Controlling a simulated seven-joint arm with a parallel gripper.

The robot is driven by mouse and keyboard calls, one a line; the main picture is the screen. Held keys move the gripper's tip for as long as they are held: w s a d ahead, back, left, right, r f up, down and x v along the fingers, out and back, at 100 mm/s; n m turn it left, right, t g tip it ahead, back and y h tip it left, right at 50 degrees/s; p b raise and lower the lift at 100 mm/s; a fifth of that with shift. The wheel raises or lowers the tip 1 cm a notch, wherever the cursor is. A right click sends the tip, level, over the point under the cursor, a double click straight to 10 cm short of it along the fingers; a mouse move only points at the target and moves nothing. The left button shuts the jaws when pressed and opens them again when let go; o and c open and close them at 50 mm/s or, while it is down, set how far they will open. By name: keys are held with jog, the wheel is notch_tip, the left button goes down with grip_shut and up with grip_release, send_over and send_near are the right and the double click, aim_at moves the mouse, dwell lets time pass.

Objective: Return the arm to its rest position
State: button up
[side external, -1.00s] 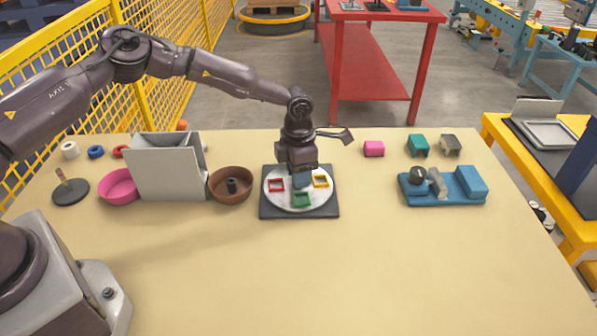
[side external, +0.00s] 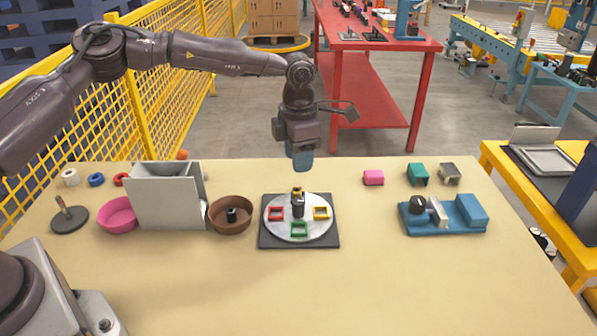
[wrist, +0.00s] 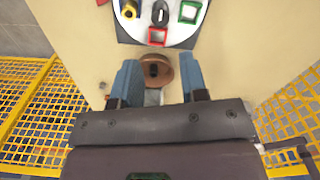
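My gripper (side external: 302,160) hangs in the air above the round silver plate (side external: 287,233), clear of everything on it. In the wrist view my gripper (wrist: 159,82) has its two blue fingers wide apart with nothing between them. The plate lies on a dark square base (side external: 330,243).
Left of the plate are a brown bowl (side external: 231,216), a grey box (side external: 168,200) and a pink bowl (side external: 118,214). A blue fixture (side external: 442,215) stands to the right, with pink (side external: 373,178) and green (side external: 418,174) blocks behind it. The table front (side external: 300,295) is clear.

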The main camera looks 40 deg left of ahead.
jog(key=shift+r, duration=0.3)
